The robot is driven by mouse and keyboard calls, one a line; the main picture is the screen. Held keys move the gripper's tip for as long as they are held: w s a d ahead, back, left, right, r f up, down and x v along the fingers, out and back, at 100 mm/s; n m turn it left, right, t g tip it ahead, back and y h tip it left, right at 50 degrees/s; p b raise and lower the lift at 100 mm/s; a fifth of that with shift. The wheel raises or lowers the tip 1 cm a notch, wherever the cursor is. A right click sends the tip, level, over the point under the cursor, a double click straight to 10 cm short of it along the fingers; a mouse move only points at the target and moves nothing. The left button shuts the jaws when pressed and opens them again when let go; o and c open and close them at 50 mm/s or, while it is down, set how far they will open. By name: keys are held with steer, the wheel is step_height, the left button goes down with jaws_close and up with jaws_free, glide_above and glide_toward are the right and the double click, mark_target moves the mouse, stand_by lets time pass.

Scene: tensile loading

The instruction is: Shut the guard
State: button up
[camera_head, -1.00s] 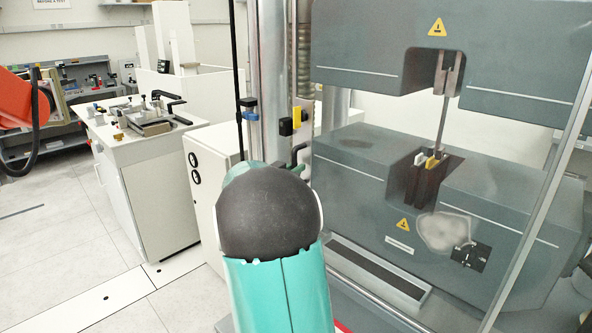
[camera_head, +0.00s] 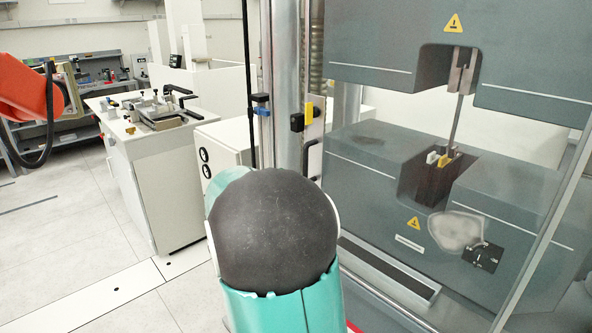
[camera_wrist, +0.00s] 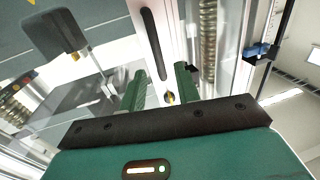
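The guard shows in the head view as a clear panel with a slanting grey metal edge (camera_head: 546,246), standing in front of the testing machine (camera_head: 372,170) at the right. In the head view my own arm hides the gripper.
A specimen (camera_head: 459,122) stands between the machine's upper and lower grips. A white bench with tools (camera_head: 150,160) stands further left, with an orange arm (camera_head: 30,98) beyond. Floor at lower left is clear.

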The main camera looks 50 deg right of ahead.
steer(key=a, duration=0.4)
steer(key=shift+s, duration=0.1)
stand_by(0.4)
steer(key=w+a+r+n+t+y, duration=0.2)
steer(key=w+a+n+t+y, duration=0.25)
steer(key=a+t, duration=0.35)
steer(key=w+a+r+n+t+y, duration=0.3)
steer(key=w+a+n+t+y, duration=0.15)
steer(key=a, duration=0.65)
steer(key=s+a+f+n+y, duration=0.1)
steer(key=s+a+n+y, duration=0.25)
steer(key=a, duration=0.35)
steer(key=s+a+f+n+y, duration=0.2)
steer(key=a+y, duration=0.2)
steer(key=a, duration=0.2)
steer(key=s+a+f+n+g, duration=0.1)
steer(key=s+a+f+g, duration=0.2)
steer(key=s, duration=0.6)
steer(key=s+a+f+n+g+y, duration=0.1)
steer(key=s+a+f+n+g, duration=0.1)
steer(key=s, duration=0.7)
step_height(320, 180, down, 3)
steer(key=shift+a+f+g, duration=0.1)
steer(key=shift+a+g, duration=0.55)
steer(key=shift+g, duration=0.6)
